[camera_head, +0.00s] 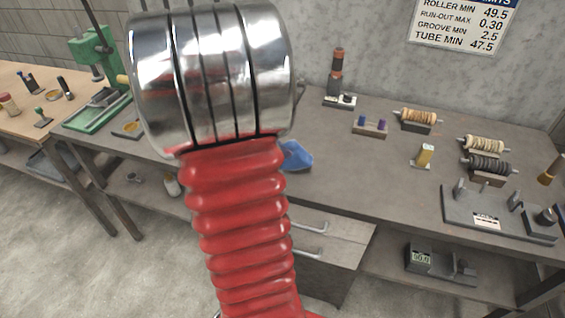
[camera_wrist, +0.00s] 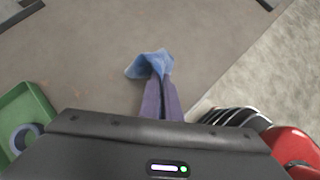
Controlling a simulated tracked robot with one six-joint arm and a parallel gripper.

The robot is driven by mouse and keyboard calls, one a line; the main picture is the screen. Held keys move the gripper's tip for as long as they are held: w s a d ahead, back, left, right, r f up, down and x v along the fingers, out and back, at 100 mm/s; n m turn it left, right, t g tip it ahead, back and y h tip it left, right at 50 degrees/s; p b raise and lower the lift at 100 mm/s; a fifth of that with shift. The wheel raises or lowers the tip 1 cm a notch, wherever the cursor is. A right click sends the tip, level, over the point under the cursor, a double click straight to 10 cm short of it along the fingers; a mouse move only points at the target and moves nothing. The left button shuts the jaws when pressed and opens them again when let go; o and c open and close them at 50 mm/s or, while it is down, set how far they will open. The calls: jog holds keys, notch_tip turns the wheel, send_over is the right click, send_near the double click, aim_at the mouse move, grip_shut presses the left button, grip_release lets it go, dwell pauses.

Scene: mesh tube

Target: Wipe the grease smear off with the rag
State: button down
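A crumpled blue rag (camera_wrist: 150,63) is at the tips of my gripper (camera_wrist: 160,78) in the wrist view. The two purple fingers are close together, with the rag bunched around and between their tips. Part of the rag (camera_head: 297,157) also shows over the workbench (camera_head: 345,185) in the head view, just right of my arm. My gripper itself is hidden behind my arm there. I cannot make out a grease smear in either view; my arm covers part of the bench.
A green tray (camera_wrist: 22,108) lies left of the gripper in the wrist view. A small rack with blue and purple pieces (camera_head: 371,127), a yellow block (camera_head: 424,155), spools (camera_head: 484,145) and a grey fixture (camera_head: 490,213) stand on the bench's right. Its front middle is mostly clear.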

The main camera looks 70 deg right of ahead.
jog(key=shift+r, duration=2.05)
jog(key=shift+s, duration=0.1)
